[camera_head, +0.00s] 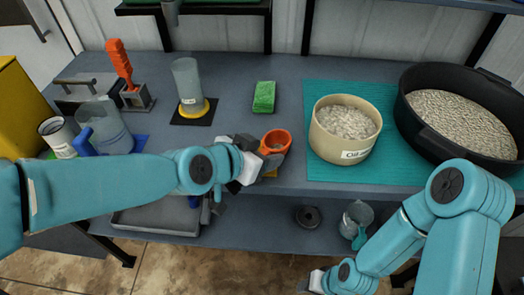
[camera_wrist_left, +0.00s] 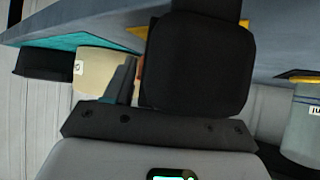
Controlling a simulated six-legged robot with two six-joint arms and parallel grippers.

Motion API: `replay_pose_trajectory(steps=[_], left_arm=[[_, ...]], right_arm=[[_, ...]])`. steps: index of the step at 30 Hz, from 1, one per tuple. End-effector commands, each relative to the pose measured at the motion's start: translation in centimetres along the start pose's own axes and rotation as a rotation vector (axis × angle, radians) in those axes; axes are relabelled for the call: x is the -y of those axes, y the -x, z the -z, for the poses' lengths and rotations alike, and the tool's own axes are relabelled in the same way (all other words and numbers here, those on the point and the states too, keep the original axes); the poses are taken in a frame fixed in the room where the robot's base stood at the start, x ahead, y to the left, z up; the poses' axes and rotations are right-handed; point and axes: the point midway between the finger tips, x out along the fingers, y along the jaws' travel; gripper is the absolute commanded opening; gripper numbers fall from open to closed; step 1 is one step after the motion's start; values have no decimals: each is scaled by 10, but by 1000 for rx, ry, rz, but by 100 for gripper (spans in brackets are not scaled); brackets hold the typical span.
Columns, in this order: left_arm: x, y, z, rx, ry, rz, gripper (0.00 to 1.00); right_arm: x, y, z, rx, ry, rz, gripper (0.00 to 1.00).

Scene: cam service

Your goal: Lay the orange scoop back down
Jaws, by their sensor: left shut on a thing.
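The orange scoop (camera_head: 276,142) is at the front edge of the grey bench in the head view, its round cup facing up. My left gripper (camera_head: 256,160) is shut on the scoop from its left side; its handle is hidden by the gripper. In the left wrist view a dark finger fills the middle, and only a sliver of the orange scoop (camera_wrist_left: 140,66) shows beside it. I cannot tell whether the scoop touches the bench. My right gripper (camera_head: 316,281) is low at the bottom edge of the head view, partly cut off, its jaws unclear.
A cream tub (camera_head: 345,152) of pale granules and a black pan (camera_head: 405,118) stand on a teal mat (camera_head: 314,94) right of the scoop. A green sponge (camera_head: 264,97) lies behind it. A grey cylinder (camera_head: 187,80) stands back left. Bare bench (camera_head: 228,115) lies between.

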Motion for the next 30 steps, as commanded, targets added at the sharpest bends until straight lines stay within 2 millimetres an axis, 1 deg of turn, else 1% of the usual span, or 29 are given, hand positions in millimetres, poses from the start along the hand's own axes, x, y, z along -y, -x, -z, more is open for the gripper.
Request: replay_pose_trajectory(steps=[18, 24, 25, 27, 30], left_arm=[[0, -5, -6, -1, 0, 0, 18], [0, -4, -6, 0, 0, 0, 18], [0, -4, -6, 0, 0, 0, 66], [0, -4, -6, 0, 0, 0, 86], [0, -4, -6, 0, 0, 0, 86]], right_arm=[[-3, -7, 0, 0, 0, 0, 43], [-2, -7, 0, 0, 0, 0, 43], [-2, -7, 0, 0, 0, 0, 43], [-2, -7, 0, 0, 0, 0, 43], [-2, -7, 0, 0, 0, 0, 43]])
